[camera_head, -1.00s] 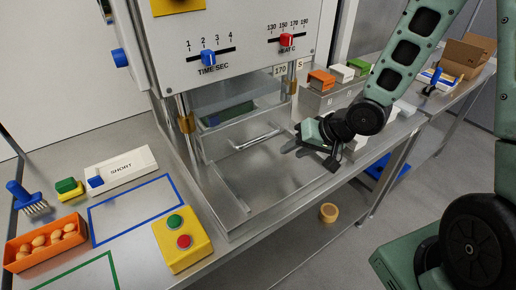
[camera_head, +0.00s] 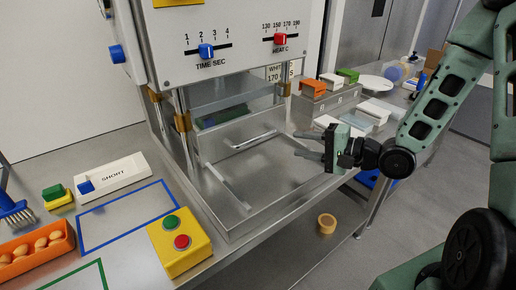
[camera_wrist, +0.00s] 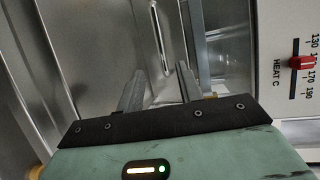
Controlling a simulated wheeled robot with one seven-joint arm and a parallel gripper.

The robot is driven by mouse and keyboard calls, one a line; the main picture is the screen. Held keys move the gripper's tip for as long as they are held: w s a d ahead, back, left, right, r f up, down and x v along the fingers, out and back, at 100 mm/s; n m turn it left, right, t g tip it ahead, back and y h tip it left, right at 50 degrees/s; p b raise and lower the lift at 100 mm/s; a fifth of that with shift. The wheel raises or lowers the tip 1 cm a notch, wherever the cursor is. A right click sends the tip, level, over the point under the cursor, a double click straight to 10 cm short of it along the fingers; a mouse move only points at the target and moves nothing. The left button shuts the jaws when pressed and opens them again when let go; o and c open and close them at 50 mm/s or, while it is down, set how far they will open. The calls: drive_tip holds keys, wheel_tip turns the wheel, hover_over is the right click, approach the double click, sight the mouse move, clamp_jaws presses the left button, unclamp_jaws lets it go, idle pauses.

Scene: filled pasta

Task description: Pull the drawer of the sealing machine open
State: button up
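The sealing machine (camera_head: 240,66) stands on the steel bench, with a metal drawer (camera_head: 215,149) low in its frame. The drawer looks pushed in. Its front carries a pale bar handle (camera_head: 253,139), which also shows as an upright bar in the wrist view (camera_wrist: 160,40). My gripper (camera_head: 297,143) is right of the handle, fingers apart one above the other and pointing left towards it. In the wrist view my gripper (camera_wrist: 158,80) is open and empty, and the handle lies ahead between the lines of the fingers, apart from them.
A metal tray (camera_head: 255,205) with low side rails lies in front of the drawer. A yellow button box (camera_head: 180,242) stands at front left. A stepped block (camera_head: 325,98) with coloured pieces and pale blocks (camera_head: 368,113) stand behind my gripper. The tray's middle is clear.

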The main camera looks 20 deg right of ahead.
sight(261, 139)
drive_tip(key=shift+w+a+f+b, duration=0.45)
drive_tip(key=shift+w+a+b, duration=0.1)
drive_tip(key=shift+b, duration=0.55)
drive_tip(key=x, duration=1.2)
drive_tip(key=shift+r, duration=0.3)
clamp_jaws()
